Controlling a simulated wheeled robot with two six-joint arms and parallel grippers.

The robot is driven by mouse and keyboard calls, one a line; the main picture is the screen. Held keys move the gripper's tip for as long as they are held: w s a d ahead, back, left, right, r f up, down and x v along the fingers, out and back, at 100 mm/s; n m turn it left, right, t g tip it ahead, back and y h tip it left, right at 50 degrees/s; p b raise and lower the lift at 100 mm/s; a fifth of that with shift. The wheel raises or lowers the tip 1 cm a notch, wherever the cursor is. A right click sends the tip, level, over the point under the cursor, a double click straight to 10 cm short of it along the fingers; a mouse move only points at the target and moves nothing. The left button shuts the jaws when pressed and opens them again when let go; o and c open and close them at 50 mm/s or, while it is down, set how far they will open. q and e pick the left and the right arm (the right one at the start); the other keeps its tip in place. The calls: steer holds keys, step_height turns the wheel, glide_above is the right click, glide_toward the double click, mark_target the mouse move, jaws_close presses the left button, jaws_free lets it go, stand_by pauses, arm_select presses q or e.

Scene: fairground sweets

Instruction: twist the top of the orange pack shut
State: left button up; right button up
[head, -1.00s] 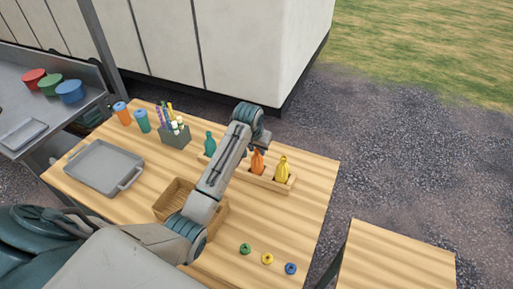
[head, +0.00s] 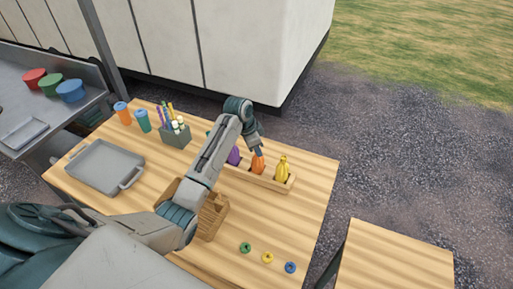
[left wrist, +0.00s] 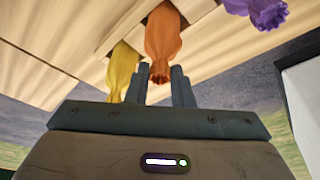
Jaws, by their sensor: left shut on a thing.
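The orange pack (head: 258,167) stands in a wooden rack (head: 251,180) between the yellow pack (head: 282,169) and the purple pack (head: 233,156). My left gripper (head: 258,152) reaches down onto its top and is shut on its gathered neck. In the left wrist view the orange pack (left wrist: 163,38) tapers to a crumpled top between the two fingers (left wrist: 168,82). The yellow pack (left wrist: 122,68) hangs close beside one finger in that view, and the purple pack (left wrist: 258,10) is at the upper right. My right gripper is not in view.
A teal pack (head: 209,133) is mostly hidden behind my arm. A wooden basket (head: 212,218) lies under the forearm. Green (head: 245,247), yellow (head: 267,258) and blue (head: 290,268) rings lie at the front. A grey tray (head: 105,167) and a pen holder (head: 175,137) are left.

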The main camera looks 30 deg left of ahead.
arm_select(q)
steer(key=m+g, duration=0.1)
steer(key=m, duration=0.4)
steer(key=shift+f+h, duration=0.1)
steer(key=shift+h, duration=0.3)
steer(key=m+g, duration=0.1)
steer(key=m, duration=0.1)
steer(key=shift+d+m, duration=0.1)
steer(key=shift+m, duration=0.2)
steer(key=m+g+b, duration=0.1)
steer(key=m, duration=0.2)
steer(key=m+b, duration=0.1)
steer(key=m, duration=0.2)
steer(key=shift+f+g, duration=0.15)
steer(key=shift+g, duration=0.25)
steer(key=shift+m+g, duration=0.3)
steer(key=shift+m, duration=0.9)
steer(key=shift+s, duration=0.1)
steer(key=o, duration=0.6)
steer(key=shift+r, duration=0.2)
